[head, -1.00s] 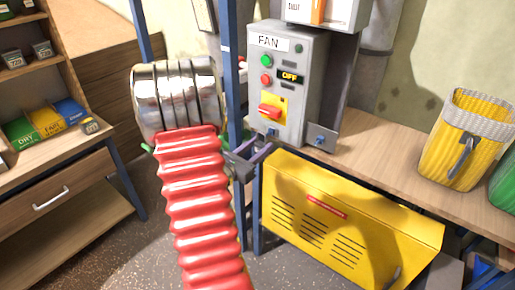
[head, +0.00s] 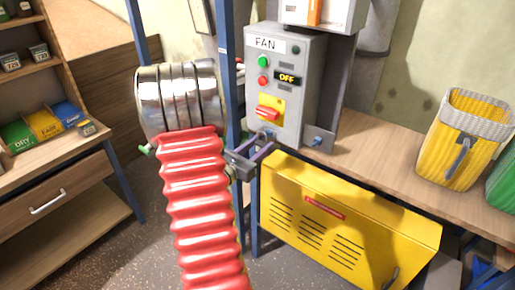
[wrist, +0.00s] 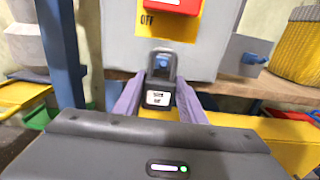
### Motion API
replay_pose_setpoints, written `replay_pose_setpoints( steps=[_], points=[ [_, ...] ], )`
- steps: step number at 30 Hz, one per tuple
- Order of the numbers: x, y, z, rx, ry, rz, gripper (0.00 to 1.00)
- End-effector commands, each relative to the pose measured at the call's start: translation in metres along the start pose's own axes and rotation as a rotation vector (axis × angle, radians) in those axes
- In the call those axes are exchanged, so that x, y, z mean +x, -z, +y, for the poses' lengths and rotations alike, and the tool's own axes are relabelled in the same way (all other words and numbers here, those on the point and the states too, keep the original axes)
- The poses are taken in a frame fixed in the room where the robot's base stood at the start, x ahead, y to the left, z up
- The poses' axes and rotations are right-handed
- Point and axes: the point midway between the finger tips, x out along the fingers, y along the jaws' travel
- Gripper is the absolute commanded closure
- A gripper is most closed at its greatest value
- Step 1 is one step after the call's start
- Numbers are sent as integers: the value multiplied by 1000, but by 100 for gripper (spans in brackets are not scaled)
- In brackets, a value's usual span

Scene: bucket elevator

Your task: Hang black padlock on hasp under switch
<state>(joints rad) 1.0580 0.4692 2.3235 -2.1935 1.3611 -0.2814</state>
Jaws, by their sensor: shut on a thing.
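The black padlock (wrist: 158,96), with a white label, is upright between the purple fingers of my gripper (wrist: 160,88) in the wrist view. The gripper is shut on its body. The blue hasp (wrist: 161,62) shows directly behind the padlock's shackle, below the red and yellow switch (wrist: 174,14). Shackle and hasp overlap there; I cannot tell whether the shackle is around the hasp or only in front of it. In the head view my gripper (head: 269,143) is at the lower front of the grey FAN box, under its switch (head: 269,108); the padlock is too small to make out clearly.
A second blue fitting (head: 317,141) sits on a grey plate right of the box. A blue post (head: 229,80) stands close left. A yellow louvred cabinet (head: 345,210) is below. A yellow basket (head: 462,140) stands on the wooden bench (head: 372,150).

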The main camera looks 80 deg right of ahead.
Motion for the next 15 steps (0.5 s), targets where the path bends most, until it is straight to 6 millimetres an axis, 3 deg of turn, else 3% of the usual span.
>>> replay_pose_setpoints(
  steps=[15],
  points=[
    [15, 0, 0, 1, 1, 0, 87]
  ],
)
